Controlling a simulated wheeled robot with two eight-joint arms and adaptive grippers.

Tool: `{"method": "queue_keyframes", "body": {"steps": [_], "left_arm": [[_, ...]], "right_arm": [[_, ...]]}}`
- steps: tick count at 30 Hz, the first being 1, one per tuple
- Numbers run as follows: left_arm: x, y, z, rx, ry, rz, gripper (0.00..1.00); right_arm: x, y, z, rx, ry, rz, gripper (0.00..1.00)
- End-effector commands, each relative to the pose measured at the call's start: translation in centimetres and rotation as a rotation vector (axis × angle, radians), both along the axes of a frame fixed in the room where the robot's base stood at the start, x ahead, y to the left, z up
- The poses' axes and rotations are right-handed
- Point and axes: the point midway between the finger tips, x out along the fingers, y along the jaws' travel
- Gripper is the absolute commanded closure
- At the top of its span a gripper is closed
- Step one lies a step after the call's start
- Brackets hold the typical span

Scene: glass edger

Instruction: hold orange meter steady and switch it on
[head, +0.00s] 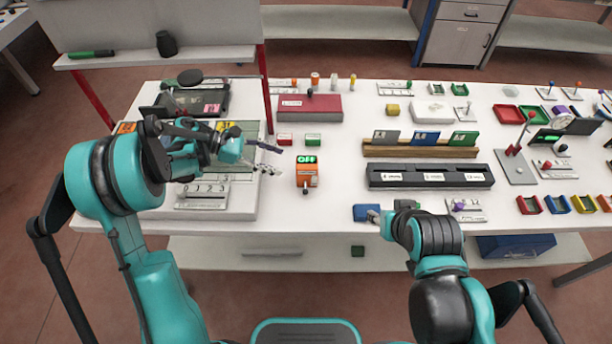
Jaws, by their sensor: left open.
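The orange meter (307,176) stands upright on the white table, left of the middle. Its small display on top reads OFF in green, and a dark knob or lever shows at its front. My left gripper (273,160) is open just to the left of the meter, its fingers pointing towards it and apart from it. Nothing shows between its fingers. My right gripper (379,215) is low over the front of the table, beside a blue block (364,212). Its fingers are small and partly hidden by my arm, so their opening is unclear.
Behind the meter lie small red (285,140) and green (313,140) boxes and a dark red case (310,107). A black three-part rack (430,176) stands to the right. A grey panel (240,205) lies under my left arm. White table is clear immediately right of the meter.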

Motion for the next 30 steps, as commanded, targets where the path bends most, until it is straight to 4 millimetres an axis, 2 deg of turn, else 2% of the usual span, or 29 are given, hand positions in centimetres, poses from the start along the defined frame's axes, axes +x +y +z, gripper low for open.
{"method": "queue_keyframes", "body": {"steps": [3, 7, 17, 21, 30], "left_arm": [[-0.5, 0.2, -1.1, 0.017, 0.004, -0.03, 0.43], [-0.6, -0.5, -1.7, 0.021, 0.004, -0.037, 0.43], [-0.6, -4.8, -4.1, 0.02, 0.004, -0.035, 0.43], [-0.6, -6.4, -5.1, 0.02, 0.004, -0.035, 0.43], [-0.5, -8.3, -5.9, 0.02, 0.004, -0.033, 0.43]], "right_arm": [[0.0, 0.0, -0.2, 0.0, 0.0, 0.0, 0.6], [0.0, 0.0, -0.5, 0.0, 0.0, 0.0, 0.6], [0.0, 0.0, -1.6, 0.0, 0.0, 0.0, 0.6], [0.0, 0.0, -2.6, 0.0, 0.0, 0.0, 0.6], [0.0, 0.0, -3.5, 0.0, 0.0, 0.0, 0.6]]}}
